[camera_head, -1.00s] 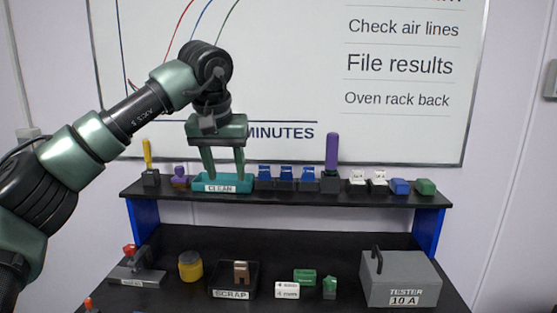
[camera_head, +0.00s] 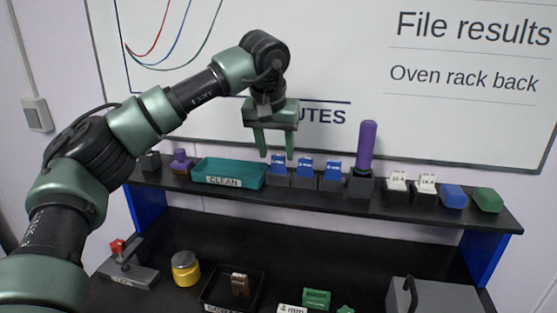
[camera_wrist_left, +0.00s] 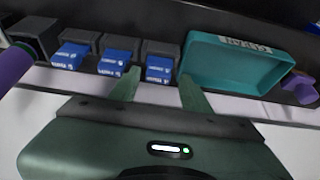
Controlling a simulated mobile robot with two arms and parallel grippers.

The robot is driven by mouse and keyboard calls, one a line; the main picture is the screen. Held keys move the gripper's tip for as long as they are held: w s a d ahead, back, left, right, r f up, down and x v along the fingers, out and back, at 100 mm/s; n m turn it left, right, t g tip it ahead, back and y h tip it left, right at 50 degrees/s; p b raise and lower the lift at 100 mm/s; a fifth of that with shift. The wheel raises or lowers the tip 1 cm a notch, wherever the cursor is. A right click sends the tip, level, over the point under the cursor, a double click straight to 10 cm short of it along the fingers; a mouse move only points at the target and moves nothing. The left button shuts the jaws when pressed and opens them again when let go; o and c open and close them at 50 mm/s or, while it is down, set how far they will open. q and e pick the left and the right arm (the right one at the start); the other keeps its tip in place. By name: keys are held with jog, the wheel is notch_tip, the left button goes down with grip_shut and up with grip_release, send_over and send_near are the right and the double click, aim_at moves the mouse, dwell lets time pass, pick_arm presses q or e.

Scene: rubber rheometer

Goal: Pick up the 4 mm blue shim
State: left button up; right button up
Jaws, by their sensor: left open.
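Three blue shims stand in dark holders on the upper shelf: a left one (camera_head: 279,166), a middle one (camera_head: 305,167) and a right one (camera_head: 333,170). Their white labels are too small to read surely, so I cannot tell which is the 4 mm one. In the left wrist view they appear in reverse order, the head view's left one (camera_wrist_left: 158,67) nearest the teal tray. My left gripper (camera_head: 277,153) points down, open and empty, by the left shim, its fingertips just above it in the picture. In the wrist view that shim shows between the fingers (camera_wrist_left: 159,86). My right gripper is not in view.
The teal CLEAN tray (camera_head: 228,183) is left of the shims. A purple-handled tool (camera_head: 367,145) stands to their right, then white blocks (camera_head: 397,179), a blue block (camera_head: 452,196) and a green one (camera_head: 488,200). The whiteboard (camera_head: 320,60) is behind. The lower bench holds a SCRAP tray (camera_head: 255,290).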

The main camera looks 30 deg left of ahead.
aim_at(278, 156)
pick_arm(q)
jog(key=x, duration=0.2)
jog(key=shift+w+f, duration=0.25)
jog(key=shift+w, duration=0.1)
jog(key=shift+w+f, duration=0.1)
jog(key=shift+f, duration=0.25)
jog(key=shift+r, duration=0.1)
jog(key=shift+c, duration=1.2)
grip_shut()
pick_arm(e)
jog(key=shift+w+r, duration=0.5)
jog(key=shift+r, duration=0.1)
